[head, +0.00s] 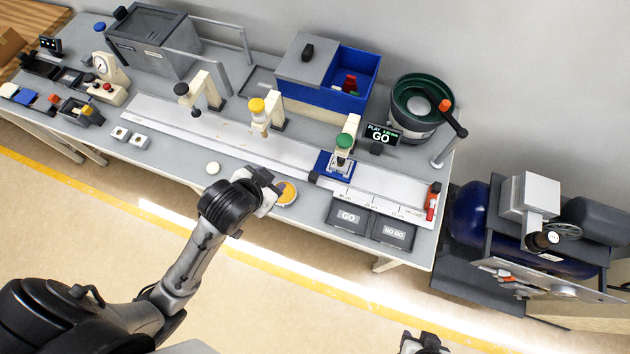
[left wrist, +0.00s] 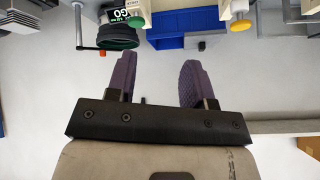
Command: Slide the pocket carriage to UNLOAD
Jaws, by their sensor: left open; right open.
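The blue pocket carriage (head: 322,176) sits on the long pale rail (head: 385,184), below the green-knobbed post (head: 344,142). It is near the left end of the printed marks on the rail's front edge, whose words are too small to read surely. An orange-red block (head: 432,203) stands at the rail's right end. My left gripper (head: 272,187) is over the bench's front edge, left of the carriage and apart from it. In the left wrist view its purple fingers (left wrist: 155,80) are spread and empty. My right gripper (head: 425,344) is at the bottom edge, partly cut off, open and away from the bench.
GO (head: 348,215) and NO GO (head: 393,232) trays sit at the front right. An orange-filled dish (head: 287,190) is beside my left gripper. A yellow-knobbed post (head: 262,112), blue bin (head: 352,88) and green bowl feeder (head: 418,98) stand behind the rail.

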